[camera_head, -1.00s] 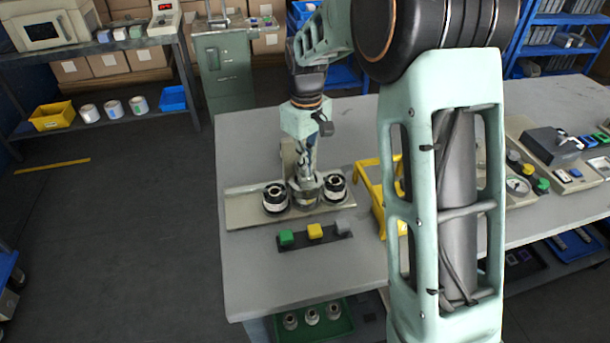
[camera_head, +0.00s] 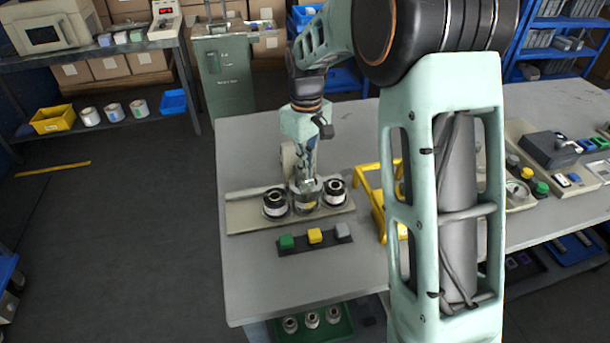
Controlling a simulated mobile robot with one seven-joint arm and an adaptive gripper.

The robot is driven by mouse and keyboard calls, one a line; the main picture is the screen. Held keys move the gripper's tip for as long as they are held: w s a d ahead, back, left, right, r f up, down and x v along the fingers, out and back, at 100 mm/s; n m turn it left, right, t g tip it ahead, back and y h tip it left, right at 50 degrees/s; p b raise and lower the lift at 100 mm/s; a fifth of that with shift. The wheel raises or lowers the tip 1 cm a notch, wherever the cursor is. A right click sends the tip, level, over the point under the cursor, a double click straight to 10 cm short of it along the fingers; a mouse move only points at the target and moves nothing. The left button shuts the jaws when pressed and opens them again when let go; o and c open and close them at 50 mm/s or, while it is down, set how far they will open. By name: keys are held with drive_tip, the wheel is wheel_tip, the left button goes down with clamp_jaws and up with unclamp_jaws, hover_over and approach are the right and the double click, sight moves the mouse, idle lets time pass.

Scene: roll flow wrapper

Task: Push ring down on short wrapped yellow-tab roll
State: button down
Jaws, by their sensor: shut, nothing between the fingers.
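Three short rolls stand on a beige fixture plate (camera_head: 243,215) on the grey table. The left roll (camera_head: 276,204) and right roll (camera_head: 335,194) are white-wrapped with dark rings on top. The middle roll (camera_head: 306,208) shows a faint yellowish band low on its side; its top is mostly hidden by my gripper. My gripper (camera_head: 306,183) is shut and empty, pointing down over the middle roll. I cannot tell whether the fingertips touch its ring, or how far down that ring sits.
A strip with green, yellow and grey blocks (camera_head: 315,236) lies in front of the fixture. A yellow bin (camera_head: 368,178) stands right of it, partly behind my arm. Control boxes (camera_head: 555,148) sit farther right.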

drive_tip(key=shift+r+p, duration=2.35)
drive_tip(key=shift+r, duration=1.1)
